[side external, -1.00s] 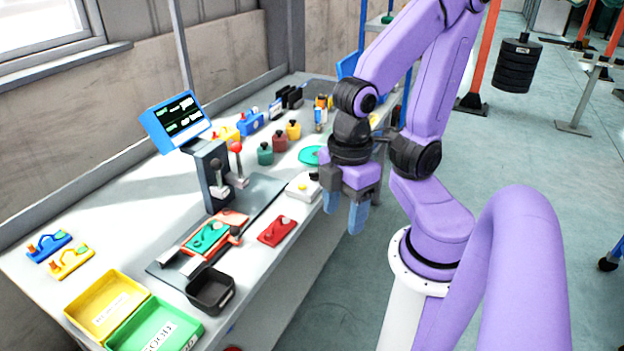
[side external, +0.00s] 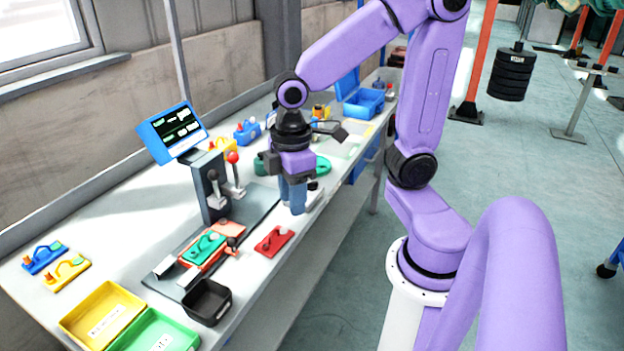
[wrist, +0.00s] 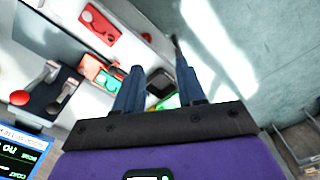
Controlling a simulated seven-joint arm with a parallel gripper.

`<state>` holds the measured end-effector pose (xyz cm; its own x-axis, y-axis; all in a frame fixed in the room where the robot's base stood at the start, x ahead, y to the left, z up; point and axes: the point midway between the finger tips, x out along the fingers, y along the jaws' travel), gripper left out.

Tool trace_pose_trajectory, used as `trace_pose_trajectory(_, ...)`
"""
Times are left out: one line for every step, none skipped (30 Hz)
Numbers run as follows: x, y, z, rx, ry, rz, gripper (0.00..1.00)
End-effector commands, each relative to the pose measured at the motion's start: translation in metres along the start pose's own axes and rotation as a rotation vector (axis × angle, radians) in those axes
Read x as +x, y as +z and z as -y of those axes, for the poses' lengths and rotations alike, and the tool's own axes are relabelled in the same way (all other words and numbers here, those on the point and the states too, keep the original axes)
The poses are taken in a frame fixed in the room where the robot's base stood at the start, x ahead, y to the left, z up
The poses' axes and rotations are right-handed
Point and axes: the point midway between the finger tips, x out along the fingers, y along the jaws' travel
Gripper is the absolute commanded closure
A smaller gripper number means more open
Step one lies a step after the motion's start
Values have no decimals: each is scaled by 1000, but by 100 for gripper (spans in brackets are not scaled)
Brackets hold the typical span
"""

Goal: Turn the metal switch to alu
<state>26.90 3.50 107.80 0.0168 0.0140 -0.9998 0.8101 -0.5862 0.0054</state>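A small white box (side external: 313,201) with a dark knob on top stands near the table's front edge in the side view. It may be the metal switch; its lettering and setting cannot be read. My gripper (side external: 292,207) points down just left of this box, overlapping it in the picture; I cannot tell whether they touch. In the wrist view, my gripper's two blue fingers (wrist: 158,82) stand apart with a clear gap and nothing held between them. I cannot make out the switch for sure in the wrist view.
A red plate (side external: 274,241) lies left of my gripper. A lever stand (side external: 206,187) with a blue-framed screen (side external: 172,132) rises behind. A black tray (side external: 207,301), a yellow bin (side external: 100,314) and a green bin (side external: 155,333) sit at the near end.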

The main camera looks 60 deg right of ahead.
Motion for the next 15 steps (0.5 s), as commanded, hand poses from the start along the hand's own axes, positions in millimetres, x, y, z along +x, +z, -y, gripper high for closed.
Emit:
trace_pose_trajectory(1, -3, -19, 31, 1, 4, 61)
trace_pose_trajectory(1, -4, -29, 44, 1, 4, 61)
trace_pose_trajectory(1, -4, -43, 61, 2, 5, 61)
trace_pose_trajectory(1, -4, -53, 74, 2, 6, 61)
trace_pose_trajectory(2, -3, -64, 87, 2, 7, 61)
trace_pose_trajectory(2, -1, -78, 105, 3, 8, 61)
trace_pose_trajectory(3, 1, -89, 117, 3, 9, 61)
trace_pose_trajectory(3, 3, -100, 129, 3, 10, 61)
trace_pose_trajectory(4, 7, -114, 147, 3, 11, 61)
trace_pose_trajectory(5, 11, -125, 159, 3, 12, 61)
trace_pose_trajectory(6, 15, -136, 173, 3, 12, 61)
trace_pose_trajectory(7, 21, -150, 189, 3, 13, 61)
trace_pose_trajectory(8, 27, -161, 203, 3, 14, 61)
trace_pose_trajectory(8, 33, -172, 216, 3, 15, 61)
trace_pose_trajectory(10, 42, -185, 233, 3, 16, 61)
